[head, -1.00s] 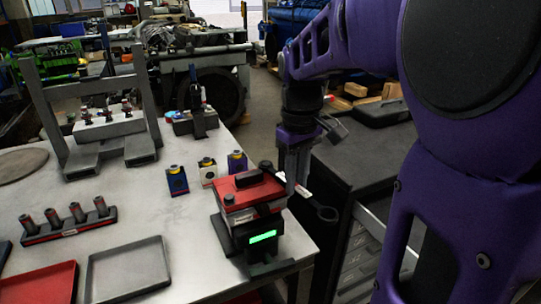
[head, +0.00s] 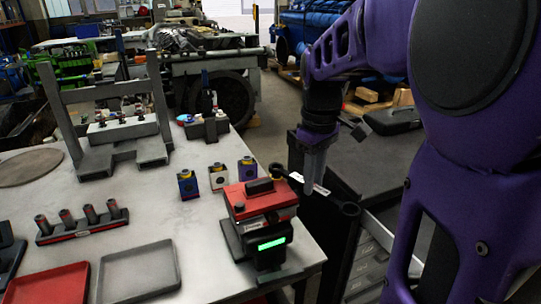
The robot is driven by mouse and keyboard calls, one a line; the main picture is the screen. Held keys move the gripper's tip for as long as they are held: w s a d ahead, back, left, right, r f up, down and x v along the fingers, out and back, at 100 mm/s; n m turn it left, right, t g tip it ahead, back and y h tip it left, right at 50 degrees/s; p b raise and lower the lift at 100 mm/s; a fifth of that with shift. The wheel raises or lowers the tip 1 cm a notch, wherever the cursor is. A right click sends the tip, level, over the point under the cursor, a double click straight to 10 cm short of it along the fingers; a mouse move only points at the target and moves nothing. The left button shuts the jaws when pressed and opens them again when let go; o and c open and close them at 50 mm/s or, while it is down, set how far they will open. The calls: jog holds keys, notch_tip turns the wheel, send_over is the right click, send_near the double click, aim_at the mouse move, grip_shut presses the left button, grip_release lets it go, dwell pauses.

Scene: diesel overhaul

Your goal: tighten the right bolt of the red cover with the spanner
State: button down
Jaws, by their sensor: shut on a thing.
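The red cover (head: 262,201) sits on top of a dark device with a lit green display (head: 271,244) near the table's front right edge. My gripper (head: 313,178) is just right of the cover and shut on the spanner (head: 324,191). One spanner end reaches over the right back corner of the cover, by the right bolt. The other ring end (head: 349,209) sticks out to the right past the table edge. Whether the spanner sits on the bolt cannot be told.
Several small boxes (head: 217,177) stand behind the device. A grey tray (head: 138,272), a red tray (head: 55,284) and a rack of cylinders (head: 83,225) are to the left. A press-like frame (head: 112,120) stands at the back. A dark cabinet (head: 357,160) is right of the table.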

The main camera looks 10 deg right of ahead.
jog(key=shift+w+d+n, duration=0.2)
jog(key=shift+d+n, duration=0.15)
jog(key=shift+n, duration=0.15)
jog(key=shift+w+d+n, duration=0.8)
jog(key=shift+d+n, duration=0.1)
jog(key=shift+n, duration=0.3)
jog(key=w+d+n, duration=0.1)
jog(key=w+n, duration=0.1)
jog(key=shift+d+n, duration=0.2)
jog(key=shift+n, duration=0.1)
jog(key=w+n, duration=0.1)
jog(key=w+d+n, duration=0.1)
jog(key=shift+w+n, duration=0.15)
jog(key=shift+n, duration=0.15)
